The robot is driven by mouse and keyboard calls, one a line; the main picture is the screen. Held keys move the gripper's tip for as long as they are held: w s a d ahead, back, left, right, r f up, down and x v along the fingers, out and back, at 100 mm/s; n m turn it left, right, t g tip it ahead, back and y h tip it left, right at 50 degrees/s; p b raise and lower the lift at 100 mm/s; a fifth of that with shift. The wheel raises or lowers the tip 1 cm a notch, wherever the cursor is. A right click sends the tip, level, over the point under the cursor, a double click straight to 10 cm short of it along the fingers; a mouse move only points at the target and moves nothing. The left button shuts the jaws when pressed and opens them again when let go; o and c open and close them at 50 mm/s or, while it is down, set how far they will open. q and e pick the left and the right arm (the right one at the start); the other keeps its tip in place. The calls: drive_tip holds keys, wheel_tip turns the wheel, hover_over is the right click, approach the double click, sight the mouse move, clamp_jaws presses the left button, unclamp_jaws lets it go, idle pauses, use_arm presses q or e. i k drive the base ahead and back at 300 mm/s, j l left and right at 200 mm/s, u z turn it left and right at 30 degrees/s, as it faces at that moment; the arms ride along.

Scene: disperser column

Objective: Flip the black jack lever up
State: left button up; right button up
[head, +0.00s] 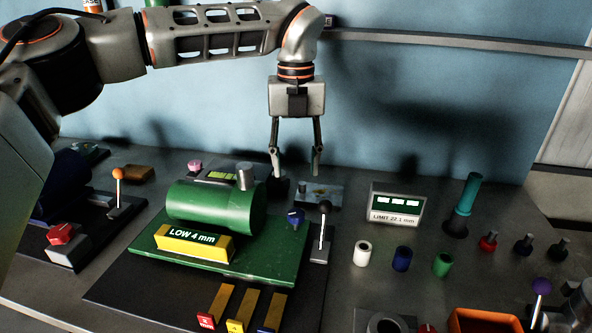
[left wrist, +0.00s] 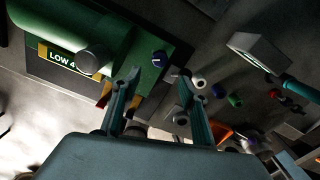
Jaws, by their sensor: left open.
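The black jack lever (head: 323,232) has a black ball knob on a thin metal rod. It rises from a small grey plate at the right edge of the green machine (head: 275,258), and its rod looks near upright in the head view. My left gripper (head: 296,173) is open and empty, pointing down above and behind the lever, apart from it. In the left wrist view the open fingers (left wrist: 158,76) are near the blue knob (left wrist: 160,58); the lever is hard to make out there. My right gripper is not in view.
A blue knob (head: 295,217) sits just left of the lever. White, blue and green sleeves (head: 402,259) stand to its right, before a limit display (head: 396,205) and a teal-handled tool (head: 466,200). An orange-ball lever (head: 117,190) is far left. A blue wall (head: 420,110) rises behind.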

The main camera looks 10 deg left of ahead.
sight(323, 226)
drive_tip(key=k, duration=1)
